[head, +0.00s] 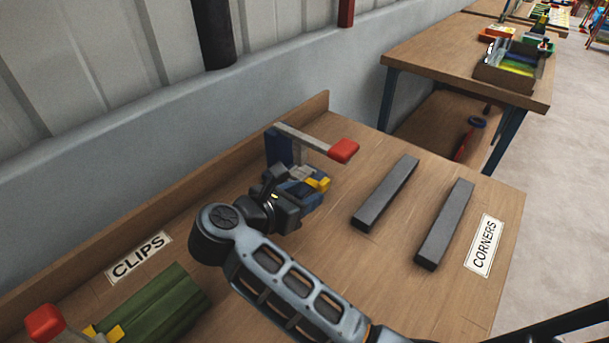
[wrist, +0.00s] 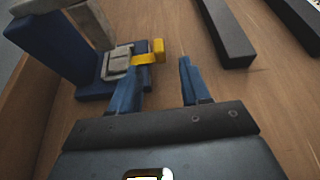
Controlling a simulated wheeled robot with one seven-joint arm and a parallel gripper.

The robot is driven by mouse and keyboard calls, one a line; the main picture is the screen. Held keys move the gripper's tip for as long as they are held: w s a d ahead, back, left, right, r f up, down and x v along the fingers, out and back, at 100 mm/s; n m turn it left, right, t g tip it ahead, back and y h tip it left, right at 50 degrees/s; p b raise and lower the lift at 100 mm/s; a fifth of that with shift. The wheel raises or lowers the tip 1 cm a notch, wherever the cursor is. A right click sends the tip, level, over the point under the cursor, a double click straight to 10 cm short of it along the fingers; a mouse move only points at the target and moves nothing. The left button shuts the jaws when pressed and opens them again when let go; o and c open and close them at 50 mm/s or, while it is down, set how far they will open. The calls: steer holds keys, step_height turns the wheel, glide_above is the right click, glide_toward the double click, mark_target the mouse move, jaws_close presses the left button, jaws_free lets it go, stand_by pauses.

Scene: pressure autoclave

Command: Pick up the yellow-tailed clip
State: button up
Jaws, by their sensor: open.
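The yellow-tailed clip has a grey body and a yellow tail (head: 319,184); in the wrist view its grey body (wrist: 117,63) sits at the foot of a blue stand and its tail (wrist: 150,53) points right. The blue stand (head: 280,146) has a grey lever with a red end (head: 343,151); it also fills the upper left of the wrist view (wrist: 50,50). My gripper (wrist: 164,64) is open and empty. Its left fingertip lies close to the yellow tail; I cannot tell if they touch. In the head view my wrist partly hides the stand's base.
Two dark grey bars (head: 386,193) (head: 445,224) lie on the bench right of the stand, near a CORNERS label (head: 483,245). A CLIPS label (head: 139,257), a green ribbed block (head: 155,308) and another red knob (head: 45,322) are at lower left. A raised board (head: 200,185) edges the back.

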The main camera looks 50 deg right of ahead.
mark_target(322, 183)
steer(key=x, duration=0.4)
steer(key=r+x, duration=0.1)
steer(key=x, duration=0.2)
steer(key=shift+d, duration=0.15)
jaws_close()
